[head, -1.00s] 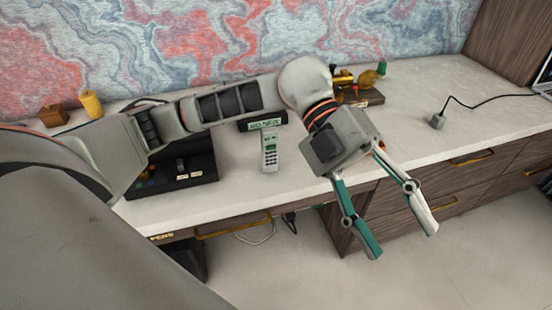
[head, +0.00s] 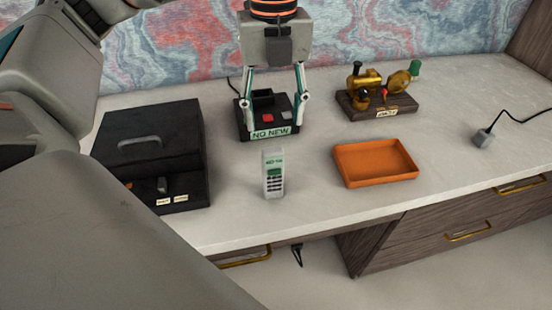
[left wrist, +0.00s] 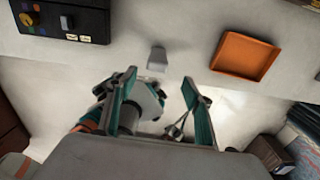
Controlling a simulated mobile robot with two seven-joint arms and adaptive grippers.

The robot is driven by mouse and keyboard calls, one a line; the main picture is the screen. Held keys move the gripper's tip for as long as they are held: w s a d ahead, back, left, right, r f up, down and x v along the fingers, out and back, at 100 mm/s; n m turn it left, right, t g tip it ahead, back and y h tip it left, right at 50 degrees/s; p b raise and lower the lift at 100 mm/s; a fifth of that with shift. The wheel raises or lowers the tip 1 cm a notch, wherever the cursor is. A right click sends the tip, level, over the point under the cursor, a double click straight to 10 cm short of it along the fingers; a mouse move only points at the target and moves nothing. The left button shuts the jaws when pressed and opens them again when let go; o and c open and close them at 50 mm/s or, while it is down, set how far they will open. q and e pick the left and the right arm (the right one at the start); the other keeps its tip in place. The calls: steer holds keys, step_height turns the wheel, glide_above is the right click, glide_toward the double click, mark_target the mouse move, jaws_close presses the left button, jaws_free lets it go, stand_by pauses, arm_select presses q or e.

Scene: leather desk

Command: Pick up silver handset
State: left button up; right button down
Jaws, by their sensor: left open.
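The silver handset (head: 273,184) stands upright on the desk in front of the black base with the green "NO NEW" display (head: 271,132). It has a small green screen and dark keys. In the left wrist view the handset (left wrist: 157,58) shows beyond the fingers, near the desk edge. My left gripper (head: 275,112) is open and empty, pointing down. In the head view its fingers appear on either side of the black base, above and behind the handset. The fingers also show in the left wrist view (left wrist: 160,88).
A black box with a handle (head: 152,140) stands on the left. An orange tray (head: 345,168) lies to the right of the handset. A brass device on a wooden base (head: 390,106) stands behind the tray. A grey plug with cable (head: 484,138) lies at far right. The desk front edge is close.

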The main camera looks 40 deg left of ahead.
mark_target(273, 150)
arm_select(q)
steer(key=shift+a+f, duration=0.15)
steer(key=shift+f, duration=0.05)
steer(key=shift+s+f+b, duration=0.2)
steer(key=shift+f+b, duration=0.1)
steer(key=shift+f, duration=0.85)
steer(key=f, duration=0.2)
steer(key=f+b, duration=0.1)
steer(key=f, duration=0.2)
steer(key=shift+s+d, duration=0.2)
steer(key=shift+c, duration=0.2)
jaws_close()
arm_select(e)
steer(key=shift+s+d+f, duration=0.2)
steer(key=shift+s+f, duration=0.1)
steer(key=shift+f, duration=0.4)
arm_select(q)
steer(key=shift+r, duration=0.1)
